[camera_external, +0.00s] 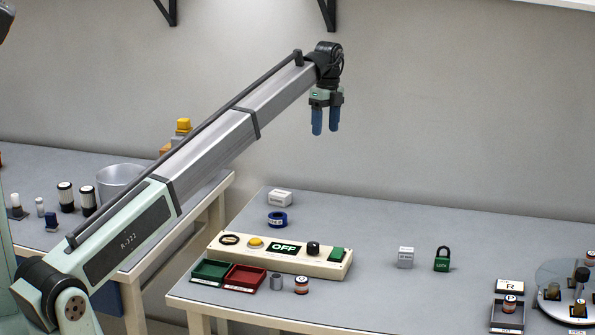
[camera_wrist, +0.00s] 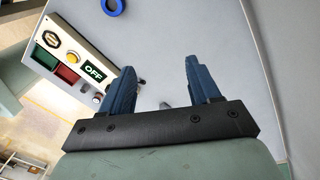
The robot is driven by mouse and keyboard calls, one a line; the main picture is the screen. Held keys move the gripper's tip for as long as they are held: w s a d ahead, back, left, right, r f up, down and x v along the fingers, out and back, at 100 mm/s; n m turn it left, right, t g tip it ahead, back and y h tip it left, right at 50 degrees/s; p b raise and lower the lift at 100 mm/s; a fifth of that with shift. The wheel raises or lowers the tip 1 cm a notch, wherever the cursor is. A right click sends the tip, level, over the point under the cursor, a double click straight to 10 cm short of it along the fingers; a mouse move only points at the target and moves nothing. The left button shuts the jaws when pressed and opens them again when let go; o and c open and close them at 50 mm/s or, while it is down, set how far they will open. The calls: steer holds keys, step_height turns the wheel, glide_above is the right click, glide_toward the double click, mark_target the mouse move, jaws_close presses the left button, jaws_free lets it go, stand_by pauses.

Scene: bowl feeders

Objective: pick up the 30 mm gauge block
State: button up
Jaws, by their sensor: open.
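A small pale grey block (camera_external: 405,258) with a label stands on the right-hand table, between the control panel and a green padlock; it looks like the gauge block, but I cannot read its marking. A white box-like piece (camera_external: 279,198) lies near the back edge of the same table; its marking is also unreadable. My gripper (camera_external: 326,129) hangs high above the table, fingers pointing down, open and empty, well apart from both pieces. In the wrist view my gripper (camera_wrist: 160,68) shows two spread blue fingers. A small grey shape between them is mostly hidden and cannot be identified.
The control panel (camera_external: 290,258) reads OFF, with green (camera_external: 210,271) and red (camera_external: 246,276) trays before it. A blue ring (camera_external: 277,219) lies behind it. The padlock (camera_external: 442,260) stands right of the grey block. A round fixture (camera_external: 553,272) is farther right. The table's back middle is clear.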

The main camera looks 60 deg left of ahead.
steer(key=w+d+f+m, duration=0.1)
steer(key=w+d+f, duration=0.15)
steer(key=d, duration=0.95)
steer(key=w+d+f+m, duration=0.2)
steer(key=d+f, duration=0.1)
steer(key=d, duration=0.8)
glide_above(406, 249)
step_height(406, 249, down, 5)
steer(key=f+n, duration=0.9)
steer(key=shift+w+f+n+t, duration=0.3)
steer(key=shift+f+n+t, duration=0.1)
steer(key=shift+s+f, duration=0.15)
steer(key=shift+f, duration=1.2)
steer(key=shift+s+f, duration=0.15)
steer(key=shift+f, duration=1.15)
steer(key=shift+c, duration=0.3)
